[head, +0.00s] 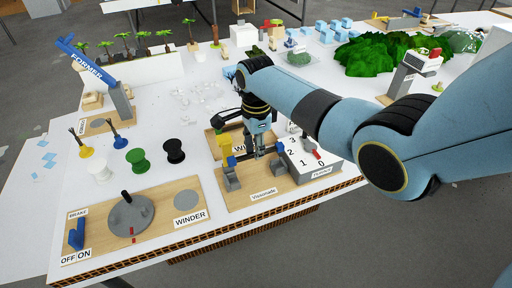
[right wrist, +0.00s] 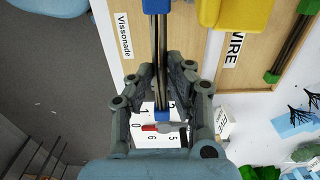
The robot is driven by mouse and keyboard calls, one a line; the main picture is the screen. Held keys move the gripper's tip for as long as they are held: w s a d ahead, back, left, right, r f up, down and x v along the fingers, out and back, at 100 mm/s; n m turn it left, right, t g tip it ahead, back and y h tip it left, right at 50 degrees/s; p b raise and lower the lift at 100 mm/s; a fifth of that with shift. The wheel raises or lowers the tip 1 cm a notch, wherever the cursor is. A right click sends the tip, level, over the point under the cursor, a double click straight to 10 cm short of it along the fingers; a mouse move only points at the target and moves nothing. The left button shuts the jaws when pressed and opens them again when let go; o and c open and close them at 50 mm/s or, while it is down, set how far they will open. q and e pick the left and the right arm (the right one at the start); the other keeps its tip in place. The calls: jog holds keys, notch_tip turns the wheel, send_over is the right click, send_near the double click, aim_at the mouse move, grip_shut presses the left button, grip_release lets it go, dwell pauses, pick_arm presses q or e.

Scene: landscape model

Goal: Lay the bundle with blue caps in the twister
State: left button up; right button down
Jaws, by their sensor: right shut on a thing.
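The bundle with blue caps (right wrist: 155,55) is dark rods with a blue cap at each end. My right gripper (right wrist: 160,90) is shut around it. In the head view this gripper (head: 257,153) points down over the twister (head: 262,193), a wooden board labelled "Vissonade" with grey supports and a grey numbered box (head: 313,158). The bundle lies across between the supports, its left blue cap (head: 232,161) near the left one. I cannot tell whether it rests on them or hangs just above. My left gripper is out of view.
Behind the twister is a wooden board labelled "WIRE" with a yellow block (head: 224,145); a green-capped bundle (right wrist: 290,45) lies there. The winder board (head: 155,238) is at the front left, with several spools (head: 137,160) behind it. A blue lever marked "FORMER" (head: 85,65) stands far left.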

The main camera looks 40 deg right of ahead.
jog(key=shift+w, duration=0.1)
jog(key=shift+w+p, duration=0.1)
jog(key=shift+p, duration=0.25)
notch_tip(320, 180, down, 5)
jog(key=b, duration=0.3)
jog(key=shift+r, duration=0.2)
jog(key=shift+f+b, duration=0.6)
jog(key=shift+f, duration=0.1)
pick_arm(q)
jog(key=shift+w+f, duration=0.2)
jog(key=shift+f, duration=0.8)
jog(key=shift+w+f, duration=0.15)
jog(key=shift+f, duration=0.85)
pick_arm(e)
jog(key=shift+f, duration=0.45)
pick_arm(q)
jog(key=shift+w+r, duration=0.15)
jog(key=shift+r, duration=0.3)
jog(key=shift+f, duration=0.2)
pick_arm(e)
jog(key=shift+f, duration=0.55)
jog(key=c, duration=1.2)
grip_release()
